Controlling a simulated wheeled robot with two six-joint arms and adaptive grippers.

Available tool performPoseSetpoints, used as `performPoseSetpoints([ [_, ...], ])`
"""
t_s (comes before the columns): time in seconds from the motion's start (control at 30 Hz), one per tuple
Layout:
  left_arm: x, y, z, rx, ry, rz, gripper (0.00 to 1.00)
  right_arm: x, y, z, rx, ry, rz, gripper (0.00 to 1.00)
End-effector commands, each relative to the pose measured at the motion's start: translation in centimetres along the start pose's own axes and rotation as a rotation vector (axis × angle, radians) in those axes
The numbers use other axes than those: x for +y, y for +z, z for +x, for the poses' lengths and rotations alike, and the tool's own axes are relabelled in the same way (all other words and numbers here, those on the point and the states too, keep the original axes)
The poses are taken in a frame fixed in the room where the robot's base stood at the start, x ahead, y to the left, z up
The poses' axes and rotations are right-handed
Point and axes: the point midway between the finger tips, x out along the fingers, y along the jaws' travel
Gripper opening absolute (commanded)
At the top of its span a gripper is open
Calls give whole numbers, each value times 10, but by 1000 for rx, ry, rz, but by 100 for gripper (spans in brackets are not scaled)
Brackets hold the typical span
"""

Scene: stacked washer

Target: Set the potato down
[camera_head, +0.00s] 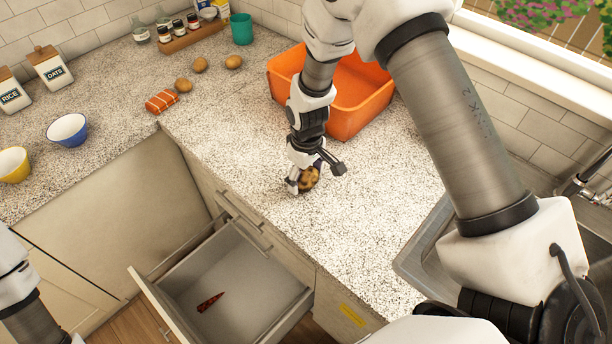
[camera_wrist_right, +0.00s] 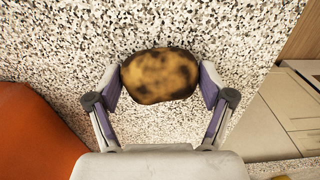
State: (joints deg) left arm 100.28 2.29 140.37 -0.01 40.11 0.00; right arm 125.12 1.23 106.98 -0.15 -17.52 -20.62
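The brown, dark-blotched potato (camera_head: 311,178) is at the counter's front part, between the fingers of my right gripper (camera_head: 303,184). In the right wrist view the potato (camera_wrist_right: 160,76) sits between the two purple-padded fingers of the gripper (camera_wrist_right: 162,84), with both pads against its sides. The gripper points down and is shut on it. The potato is at or just above the speckled counter (camera_head: 370,215); I cannot tell whether it touches. Only a link of my left arm shows at the lower left; its gripper is out of view.
An orange bin (camera_head: 352,124) stands behind the gripper. The sink (camera_head: 428,255) is at right. Several round brown items (camera_head: 200,65) lie at the back left. Counter right of the gripper is clear.

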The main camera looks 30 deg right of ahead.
Motion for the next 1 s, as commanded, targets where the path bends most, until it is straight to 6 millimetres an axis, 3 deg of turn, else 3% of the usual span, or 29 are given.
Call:
performPoseSetpoints([
  [0.47, 0, 0, 2, -1, 0, 0, 83, 0, 0, -5, 1, 0, 0, 100],
  [0.57, 0, 0, 8, 0, 0, 0, 83, 0, -1, -19, 4, 1, 0, 100],
  [0.9, 0, 0, 27, -1, 0, 0, 83, 0, -1, -101, 4, 1, 1, 100],
  [1.0, 0, 0, 29, -1, 0, 0, 83, 0, 0, -115, 2, 0, 1, 100],
])
